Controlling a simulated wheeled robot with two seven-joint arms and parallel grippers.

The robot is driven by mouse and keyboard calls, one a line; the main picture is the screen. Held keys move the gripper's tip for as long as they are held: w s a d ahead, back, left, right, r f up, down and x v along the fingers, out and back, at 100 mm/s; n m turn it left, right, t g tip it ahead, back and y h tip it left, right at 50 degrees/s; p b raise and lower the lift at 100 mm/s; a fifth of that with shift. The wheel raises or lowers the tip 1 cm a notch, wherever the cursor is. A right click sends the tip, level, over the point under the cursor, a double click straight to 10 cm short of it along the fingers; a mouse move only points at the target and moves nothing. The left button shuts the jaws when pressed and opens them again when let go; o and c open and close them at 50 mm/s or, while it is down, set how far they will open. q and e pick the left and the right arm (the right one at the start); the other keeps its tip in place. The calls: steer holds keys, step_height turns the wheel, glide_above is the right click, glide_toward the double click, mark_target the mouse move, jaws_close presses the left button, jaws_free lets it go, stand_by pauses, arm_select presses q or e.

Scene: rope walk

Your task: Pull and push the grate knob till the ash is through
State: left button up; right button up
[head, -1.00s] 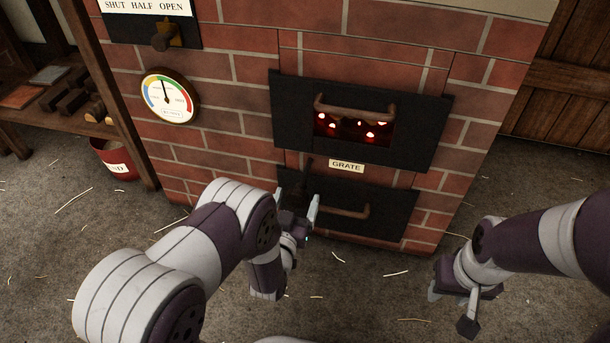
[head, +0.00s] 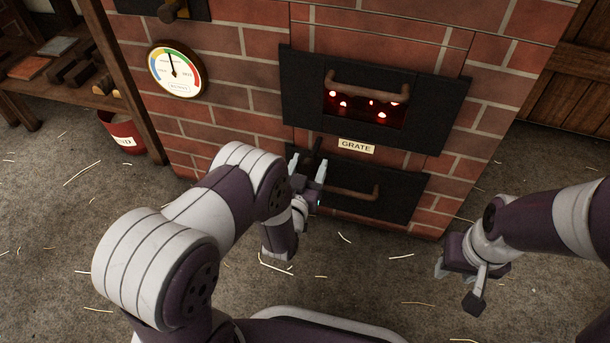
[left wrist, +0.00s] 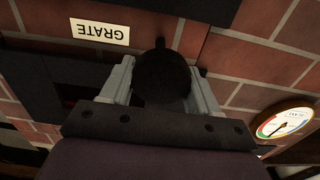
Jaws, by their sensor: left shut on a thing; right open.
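The grate knob is a round black ball (left wrist: 163,78) on a short dark rod, left of the GRATE label (head: 356,146) in the head view. My left gripper (head: 307,168) is at the furnace front, shut on the knob. In the left wrist view its two grey fingers stand on either side of the ball. How far the rod is out is hard to tell. Red embers (head: 365,107) glow in the opening of the upper black door (head: 430,125). No ash can be made out. My right gripper (head: 460,272) is open and empty, low at the right.
The lower black door (head: 403,200) with a brown bar handle is right beside my left gripper. A dial gauge (head: 176,70) is on the brick wall. A red bucket (head: 122,132) and a wooden shelf stand at the left. The floor in front has scattered straws.

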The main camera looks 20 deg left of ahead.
mark_target(313, 154)
arm_select(q)
steer(key=w, duration=0.3)
steer(key=shift+w, duration=0.35)
steer(key=shift+r, duration=0.15)
steer(key=o, duration=1.3)
steer(key=shift+w+d, duration=0.1)
steer(key=shift+o, duration=0.7)
